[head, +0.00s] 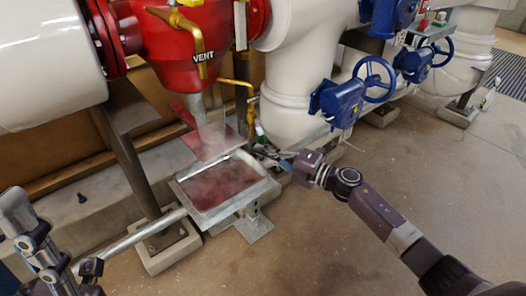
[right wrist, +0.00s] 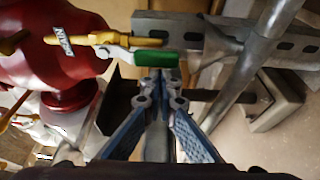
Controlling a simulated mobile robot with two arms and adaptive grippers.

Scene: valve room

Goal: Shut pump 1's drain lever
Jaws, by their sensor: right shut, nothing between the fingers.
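The drain lever, a pale metal handle with a green grip (right wrist: 156,58), is at the top centre of the right wrist view. It lies nearly along a brass pipe (right wrist: 150,42) there. The green grip looks small in the head view (head: 259,129), below the red pump. My right gripper (head: 284,163) is shut and empty, low to the right of the steaming tray. In the right wrist view its blue-padded fingers (right wrist: 160,76) come together just below the green grip; I cannot tell whether they touch it.
A metal tray (head: 208,222) of reddish liquid steams below the red pump (head: 180,55). A grey pipe (head: 130,236) runs left from it. Blue valves with handwheels (head: 345,100) stand right, by white pipes (head: 290,105). The floor at lower right is clear.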

